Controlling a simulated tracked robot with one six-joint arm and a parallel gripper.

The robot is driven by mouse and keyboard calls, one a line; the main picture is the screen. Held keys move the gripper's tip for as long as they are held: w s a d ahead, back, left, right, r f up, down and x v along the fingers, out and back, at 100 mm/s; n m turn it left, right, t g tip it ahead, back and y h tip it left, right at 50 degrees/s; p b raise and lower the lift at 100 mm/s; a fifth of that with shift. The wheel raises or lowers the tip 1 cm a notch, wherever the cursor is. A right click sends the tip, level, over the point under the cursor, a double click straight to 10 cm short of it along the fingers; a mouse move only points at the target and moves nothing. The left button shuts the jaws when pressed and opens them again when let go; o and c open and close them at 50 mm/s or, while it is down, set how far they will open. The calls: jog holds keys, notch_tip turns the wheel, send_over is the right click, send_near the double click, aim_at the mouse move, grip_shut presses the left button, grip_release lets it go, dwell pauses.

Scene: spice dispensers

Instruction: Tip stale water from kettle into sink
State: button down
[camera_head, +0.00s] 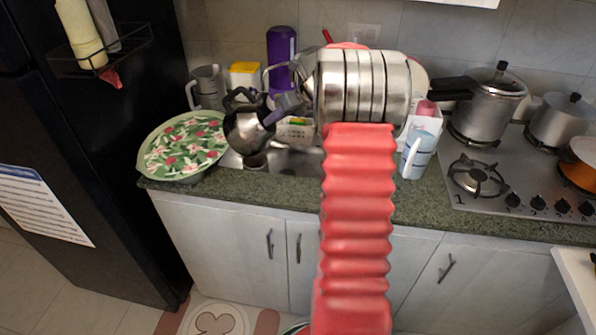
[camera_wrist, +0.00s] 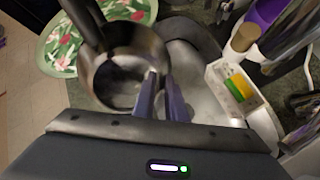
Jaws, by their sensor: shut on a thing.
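A dark, shiny metal kettle (camera_head: 246,130) hangs in my gripper over the left part of the sink, near the round floral item. My gripper (camera_head: 274,117) reaches in from the right and its fingers are shut on the kettle's near side. In the wrist view the fingers (camera_wrist: 163,97) meet the rim of the kettle (camera_wrist: 103,82), and I look into its open top. The inside looks pale and shiny; I cannot tell how much water is in it. The steel sink (camera_head: 292,160) is partly hidden behind my arm and the kettle. I cannot tell the kettle's exact tilt.
A green floral tray or cover (camera_head: 184,147) lies on the counter left of the sink. A blue-white mug (camera_head: 418,155) and the stove (camera_head: 505,180) are on the right.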

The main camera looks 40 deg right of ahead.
dwell(0.6)
jog(key=shift+w+a+r, duration=0.15)
jog(key=shift+a+r, duration=0.05)
